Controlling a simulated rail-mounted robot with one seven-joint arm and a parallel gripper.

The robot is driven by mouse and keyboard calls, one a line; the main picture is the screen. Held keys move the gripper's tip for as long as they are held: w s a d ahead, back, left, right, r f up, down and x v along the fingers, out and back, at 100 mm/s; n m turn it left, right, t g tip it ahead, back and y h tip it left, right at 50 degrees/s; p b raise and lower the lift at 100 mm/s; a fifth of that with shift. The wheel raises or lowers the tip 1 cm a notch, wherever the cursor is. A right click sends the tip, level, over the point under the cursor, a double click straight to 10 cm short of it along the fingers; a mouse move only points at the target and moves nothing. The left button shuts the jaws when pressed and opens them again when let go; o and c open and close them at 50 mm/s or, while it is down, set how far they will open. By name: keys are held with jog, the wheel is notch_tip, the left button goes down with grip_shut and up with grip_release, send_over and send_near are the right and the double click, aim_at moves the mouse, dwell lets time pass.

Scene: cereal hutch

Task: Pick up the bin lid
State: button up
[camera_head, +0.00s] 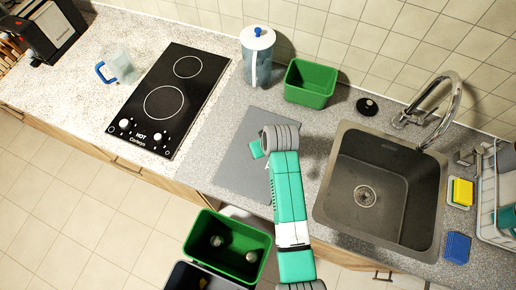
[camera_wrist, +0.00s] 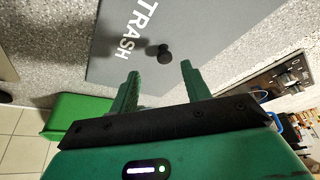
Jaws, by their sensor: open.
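The bin lid (camera_head: 238,160) is a flat grey panel lying on the speckled counter between the cooktop and the sink. In the wrist view the lid (camera_wrist: 205,25) carries the white word TRASH and a small black knob (camera_wrist: 164,53). The knob is hidden behind my arm in the head view. My gripper (camera_wrist: 160,72) is open and empty, with its two green fingers apart. In the wrist picture the knob appears just beyond the fingertips, between them; I see no contact. In the head view my gripper (camera_head: 257,150) is over the lid, partly hidden by my wrist.
An open green bin (camera_head: 258,240) and a dark bin (camera_head: 183,280) stand below the counter front. The black cooktop (camera_head: 170,98) lies left, the sink (camera_head: 420,170) right. A canister (camera_head: 258,65) and a green tub (camera_head: 310,83) stand at the back wall.

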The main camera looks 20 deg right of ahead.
jog(key=x, duration=0.5)
jog(key=shift+w+a+f, duration=0.15)
jog(key=shift+w+a, duration=0.15)
jog(key=shift+c, duration=0.2)
grip_shut()
